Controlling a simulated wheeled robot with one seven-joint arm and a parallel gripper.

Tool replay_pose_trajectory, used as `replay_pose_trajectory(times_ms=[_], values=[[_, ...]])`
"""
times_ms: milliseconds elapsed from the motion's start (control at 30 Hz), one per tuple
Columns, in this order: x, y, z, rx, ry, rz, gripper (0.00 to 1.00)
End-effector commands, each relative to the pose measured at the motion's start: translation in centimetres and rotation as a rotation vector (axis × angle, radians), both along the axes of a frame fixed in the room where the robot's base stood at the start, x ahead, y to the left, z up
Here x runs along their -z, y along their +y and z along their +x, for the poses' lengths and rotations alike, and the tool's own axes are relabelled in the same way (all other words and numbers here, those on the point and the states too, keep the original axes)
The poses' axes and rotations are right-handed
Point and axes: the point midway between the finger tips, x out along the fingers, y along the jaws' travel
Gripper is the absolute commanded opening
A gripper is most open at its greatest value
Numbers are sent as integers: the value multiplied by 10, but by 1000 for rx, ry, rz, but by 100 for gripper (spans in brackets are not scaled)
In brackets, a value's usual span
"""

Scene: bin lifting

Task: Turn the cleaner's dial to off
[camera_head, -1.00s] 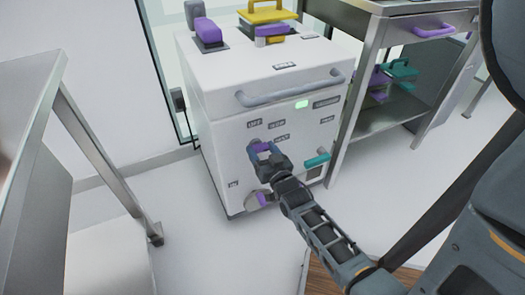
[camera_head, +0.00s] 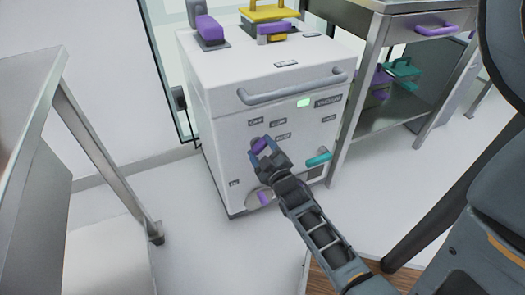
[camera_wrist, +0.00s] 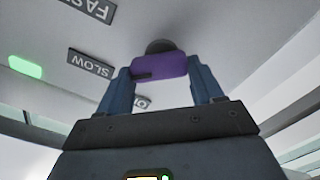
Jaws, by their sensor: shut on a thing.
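The cleaner (camera_head: 221,97) is a white box-shaped machine in the head view. My gripper (camera_head: 263,150) is at the dial with a finger on either side. In the wrist view the purple dial (camera_wrist: 160,67) sits between the blue fingers of my gripper (camera_wrist: 163,82), which is shut on it. The FAST label (camera_wrist: 88,12) and SLOW label (camera_wrist: 89,63) show there; another label is partly hidden behind a finger.
A grey handle bar (camera_head: 292,87) crosses the cleaner's front above the dial. Metal tables stand at left and right. A green light (camera_head: 304,102) glows.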

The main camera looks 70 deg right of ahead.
Motion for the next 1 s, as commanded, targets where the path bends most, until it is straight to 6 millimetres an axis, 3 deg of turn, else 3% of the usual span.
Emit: replay_pose_trajectory(times_ms=[600,1000], values=[[6,3,3,0,436,-372,36],[6,4,4,-1,619,-528,36]])
